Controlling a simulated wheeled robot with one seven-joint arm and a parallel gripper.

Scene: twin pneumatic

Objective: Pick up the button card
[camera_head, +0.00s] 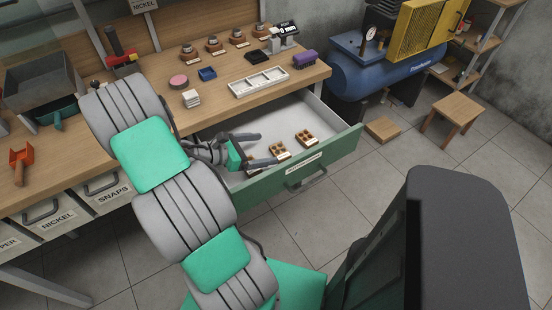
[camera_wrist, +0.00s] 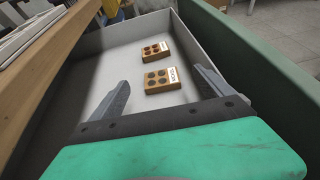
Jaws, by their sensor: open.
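Two button cards lie flat in the open drawer, each a small tan block with round buttons and a white label. In the head view the nearer card (camera_head: 280,151) is close to my gripper (camera_head: 262,149), and the farther card (camera_head: 305,138) lies to its right. In the wrist view the nearer card (camera_wrist: 161,80) is ahead of and between the fingertips of my gripper (camera_wrist: 163,84), and the farther card (camera_wrist: 155,53) is beyond it. My gripper is open and empty, inside the drawer area. The label wording is too small to read surely.
The green-fronted drawer (camera_head: 340,151) is pulled out below the wooden workbench (camera_head: 215,105); its walls and the bench edge flank my gripper. A white divided tray (camera_head: 258,83) sits on the bench above. A stool (camera_head: 455,110) and blue compressor (camera_head: 385,78) stand at right.

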